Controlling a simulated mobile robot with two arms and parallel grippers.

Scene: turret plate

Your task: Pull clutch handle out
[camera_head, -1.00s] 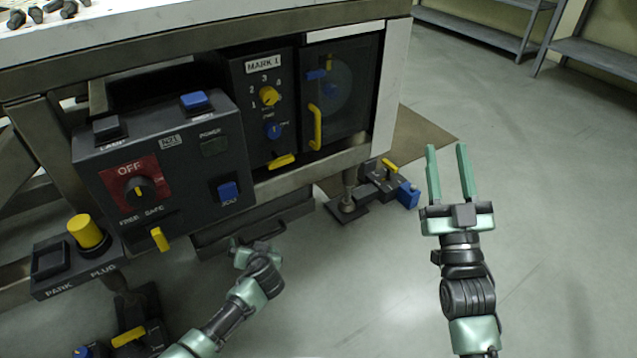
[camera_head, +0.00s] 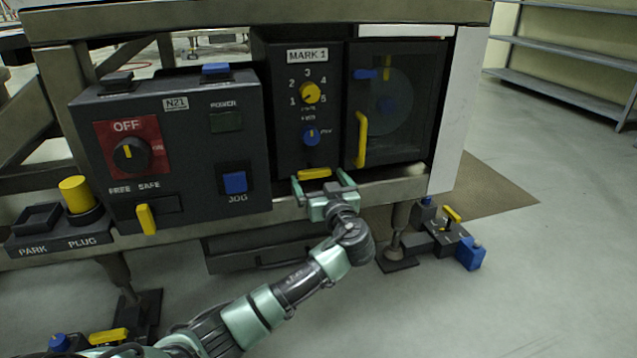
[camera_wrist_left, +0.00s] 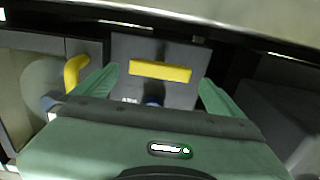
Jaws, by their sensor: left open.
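A horizontal yellow handle (camera_head: 314,173) sits at the bottom of the dark MARK 1 panel (camera_head: 280,150). It also shows in the left wrist view (camera_wrist_left: 160,71). No readable label names it as the clutch handle. My left gripper (camera_head: 319,178) is open at this handle, one finger on each side of it. In the left wrist view, the handle lies between the spread fingers (camera_wrist_left: 158,84) and a little beyond them, with a gap on both sides. My right gripper is out of view.
Right of the panel is a windowed door with a vertical yellow handle (camera_head: 361,139). Left is the N21 control box (camera_head: 190,140) with a yellow lever (camera_head: 147,218). A metal rail (camera_head: 395,190) runs below.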

